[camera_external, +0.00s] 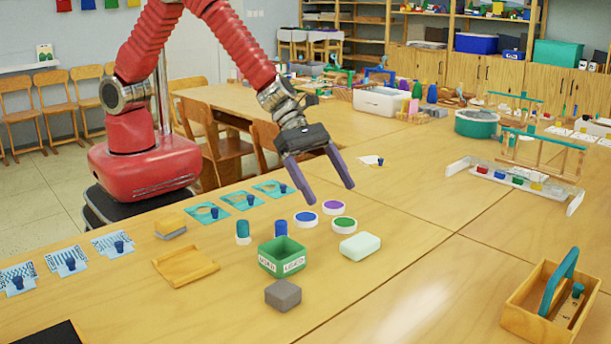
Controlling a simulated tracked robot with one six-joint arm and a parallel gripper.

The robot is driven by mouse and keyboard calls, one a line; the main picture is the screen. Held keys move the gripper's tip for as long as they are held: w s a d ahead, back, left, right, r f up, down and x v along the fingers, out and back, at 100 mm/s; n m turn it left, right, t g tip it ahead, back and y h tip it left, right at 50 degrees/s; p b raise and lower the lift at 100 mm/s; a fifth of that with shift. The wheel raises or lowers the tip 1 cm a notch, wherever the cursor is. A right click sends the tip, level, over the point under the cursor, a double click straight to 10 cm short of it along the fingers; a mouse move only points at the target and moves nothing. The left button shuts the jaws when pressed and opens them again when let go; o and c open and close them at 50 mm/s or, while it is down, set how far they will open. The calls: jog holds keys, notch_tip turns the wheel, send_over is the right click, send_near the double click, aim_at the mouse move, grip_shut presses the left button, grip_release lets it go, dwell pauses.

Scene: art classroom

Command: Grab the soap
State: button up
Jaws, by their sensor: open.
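The soap (360,246) is a pale mint-white rounded block lying flat on the table, right of the green box. My gripper (332,195) is open and empty, with two purple-grey fingers pointing down. It hangs in the air above and behind the soap, apart from it. Nothing hides the soap.
Close to the soap are a round pot with a green top (344,223), one with a blue top (306,218) and one with a purple top (333,207). A green box (281,257) and a grey block (283,294) stand to its left. The table right of the soap is clear.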

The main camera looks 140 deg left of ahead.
send_near(357, 238)
jog(key=shift+x, duration=2.15)
jog(key=shift+x, duration=2.55)
jog(key=shift+c, duration=0.4)
jog(key=c, duration=1.1)
jog(key=shift+r, duration=0.15)
jog(key=shift+c, duration=0.2)
notch_tip(357, 238, up, 10)
